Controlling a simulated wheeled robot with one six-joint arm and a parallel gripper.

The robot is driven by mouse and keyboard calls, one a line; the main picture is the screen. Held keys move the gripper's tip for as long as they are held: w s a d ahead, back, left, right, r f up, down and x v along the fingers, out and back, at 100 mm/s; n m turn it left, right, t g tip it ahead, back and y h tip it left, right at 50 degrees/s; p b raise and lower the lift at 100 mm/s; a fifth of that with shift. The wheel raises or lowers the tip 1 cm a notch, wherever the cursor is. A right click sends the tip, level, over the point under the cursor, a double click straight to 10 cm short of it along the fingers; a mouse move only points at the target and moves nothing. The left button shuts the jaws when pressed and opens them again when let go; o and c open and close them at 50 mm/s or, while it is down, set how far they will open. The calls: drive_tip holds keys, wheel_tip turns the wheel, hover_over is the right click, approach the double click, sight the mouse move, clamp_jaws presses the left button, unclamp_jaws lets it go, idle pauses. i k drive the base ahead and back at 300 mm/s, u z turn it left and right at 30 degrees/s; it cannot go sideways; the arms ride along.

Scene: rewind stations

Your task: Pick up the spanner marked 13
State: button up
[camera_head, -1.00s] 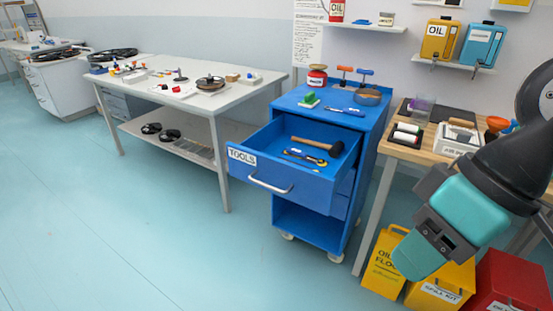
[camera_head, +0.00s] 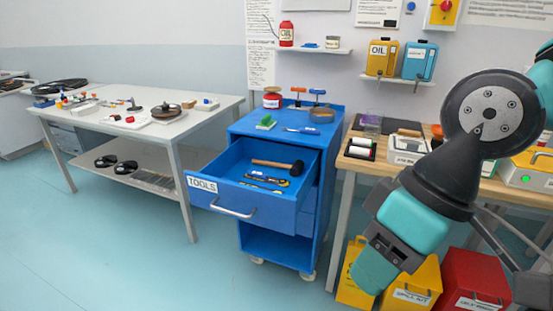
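The blue tool cart (camera_head: 230,239) stands at the middle with its top drawer, labelled TOOLS (camera_head: 203,184), pulled open. In the drawer lie a mallet (camera_head: 275,164) with a wooden handle and black head, and in front of it small blue, yellow and dark tools (camera_head: 266,180). A slim blue-and-white tool (camera_head: 298,130) lies on the cart top. I cannot make out a 13 or tell which piece is that spanner. My arm (camera_head: 411,222) hangs at the right, apart from the drawer and in front of the workbench. My gripper's fingers do not show.
A white table (camera_head: 192,130) with small parts stands left. A wooden bench (camera_head: 480,186) stands right, with yellow (camera_head: 413,285) and red (camera_head: 473,278) bins beneath. The cart top also holds a red tin (camera_head: 272,98) and T-handled tools. The floor in front is clear.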

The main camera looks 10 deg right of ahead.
sight(303, 130)
drive_tip(key=z, duration=0.2)
drive_tip(key=i, duration=1.55)
drive_tip(key=u, duration=0.9)
drive_tip(key=i, duration=0.5)
drive_tip(key=u, duration=0.4)
